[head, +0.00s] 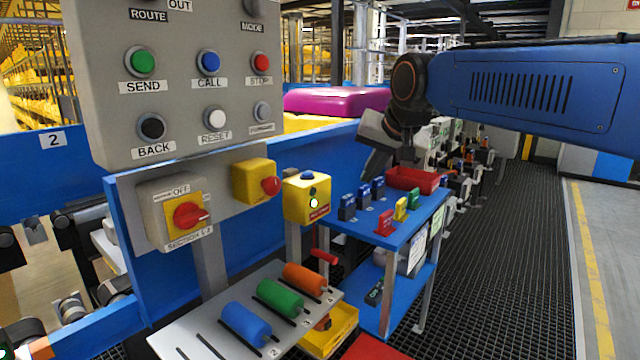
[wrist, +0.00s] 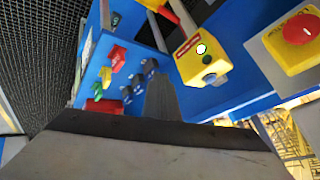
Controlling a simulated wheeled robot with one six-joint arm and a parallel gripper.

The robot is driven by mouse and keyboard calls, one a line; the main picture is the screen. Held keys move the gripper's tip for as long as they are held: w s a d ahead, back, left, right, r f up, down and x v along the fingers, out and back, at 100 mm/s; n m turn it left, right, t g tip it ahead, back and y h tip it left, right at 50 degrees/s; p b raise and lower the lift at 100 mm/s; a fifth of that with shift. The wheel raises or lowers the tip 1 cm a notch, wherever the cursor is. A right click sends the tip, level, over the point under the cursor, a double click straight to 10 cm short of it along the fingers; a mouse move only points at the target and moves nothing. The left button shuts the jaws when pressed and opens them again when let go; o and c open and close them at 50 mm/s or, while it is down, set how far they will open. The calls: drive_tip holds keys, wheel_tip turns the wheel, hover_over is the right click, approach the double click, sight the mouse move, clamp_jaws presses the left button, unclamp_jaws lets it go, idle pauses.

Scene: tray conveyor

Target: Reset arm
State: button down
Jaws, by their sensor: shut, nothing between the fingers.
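My blue arm reaches in from the right edge in the head view and bends down at a dark wrist joint. My gripper (head: 372,170) hangs below that joint, tilted, above the far part of the blue side table (head: 385,237). It is shut and holds nothing. In the wrist view my shut gripper (wrist: 165,90) points toward the blue table and the yellow button box (wrist: 203,58). That box (head: 306,197) stands left of my gripper in the head view. The fingertips appear apart from everything, though the exact gap cannot be told.
A grey control panel (head: 185,25) with coloured buttons stands at the left, above a red rotary switch (head: 189,216). The table bears coloured blocks and a red bin (head: 412,180). Coloured cylinders lie on a grey rack (head: 185,340). The floor at the right is clear.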

drive_tip(key=s+d+f+n+g+h, duration=0.1)
drive_tip(key=s+d+f, duration=0.8)
drive_tip(key=s+f, duration=0.4)
drive_tip(key=s+d+f+n+g+h, duration=0.1)
drive_tip(key=s+d+f, duration=0.8)
drive_tip(key=s+f, duration=0.4)
drive_tip(key=s, duration=0.3)
drive_tip(key=shift+s+d+g+h, duration=0.15)
drive_tip(key=shift+g+h, duration=0.15)
